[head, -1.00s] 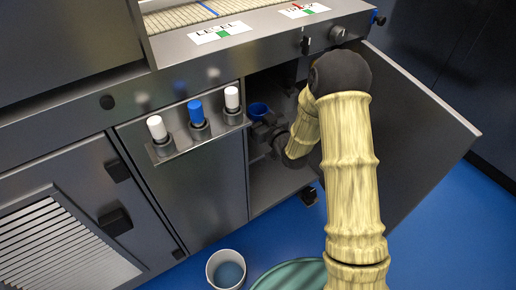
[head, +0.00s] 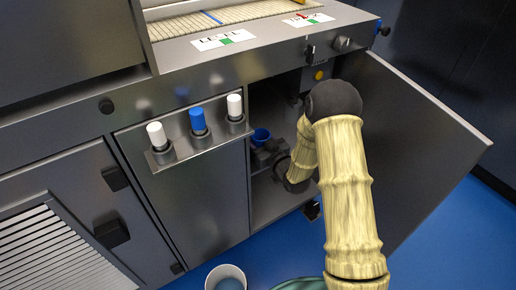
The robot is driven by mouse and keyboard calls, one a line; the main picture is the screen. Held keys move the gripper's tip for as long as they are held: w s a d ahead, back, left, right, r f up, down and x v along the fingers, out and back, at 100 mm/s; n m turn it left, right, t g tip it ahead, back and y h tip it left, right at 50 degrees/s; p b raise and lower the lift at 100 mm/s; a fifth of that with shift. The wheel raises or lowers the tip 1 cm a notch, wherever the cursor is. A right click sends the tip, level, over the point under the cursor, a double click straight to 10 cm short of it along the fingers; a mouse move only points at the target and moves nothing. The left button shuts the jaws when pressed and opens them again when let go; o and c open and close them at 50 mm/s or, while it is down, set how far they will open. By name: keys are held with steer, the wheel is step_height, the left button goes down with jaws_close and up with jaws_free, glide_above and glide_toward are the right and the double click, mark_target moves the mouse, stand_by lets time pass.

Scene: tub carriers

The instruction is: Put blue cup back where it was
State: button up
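The blue cup (head: 261,136) is inside the open cabinet below the counter, near the left side of the opening, and looks upright. My gripper (head: 262,153) reaches into the cabinet from the right and is at the cup, just below and in front of it. The fingers are small and dark here. The cup has moved together with the gripper, so the gripper appears shut on it. I cannot tell whether the cup's base touches anything, as the gripper hides its lower part.
The cabinet door (head: 415,150) stands open at the right, beside my arm. A shelf (head: 165,160) with two white-capped bottles and a blue-capped bottle (head: 198,122) is left of the opening. A white bucket (head: 213,274) and a green tub (head: 300,284) are on the blue floor.

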steer(key=shift+f+b, duration=0.8)
steer(key=shift+f, duration=1.1)
steer(key=shift+f, duration=0.1)
steer(key=o, duration=1.1)
steer(key=shift+o, duration=0.2)
steer(key=p+v, duration=0.2)
steer(key=v, duration=1)
